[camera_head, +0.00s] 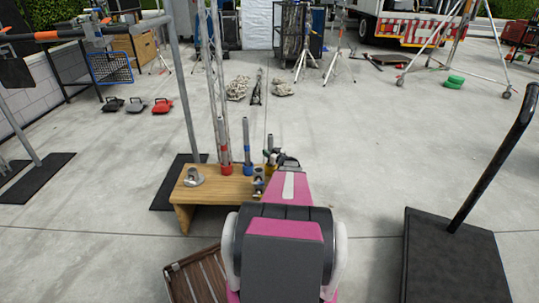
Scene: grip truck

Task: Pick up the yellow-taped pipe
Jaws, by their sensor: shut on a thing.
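A yellow-taped pipe (269,142) stands upright at the right end of a low wooden bench (228,184). Its yellow band shows just at my gripper (269,158). My gripper reaches in from the lower right and is shut on this pipe. My pink and grey arm hides the right end of the bench. The pipe's lower end is partly hidden, so I cannot tell if it touches the bench.
A blue-taped pipe (246,150) and a red-taped pipe (223,150) stand close by on the left. A metal flange (193,178) sits on the bench's left. A black cart (450,260) stands at right. The floor behind the bench is largely clear.

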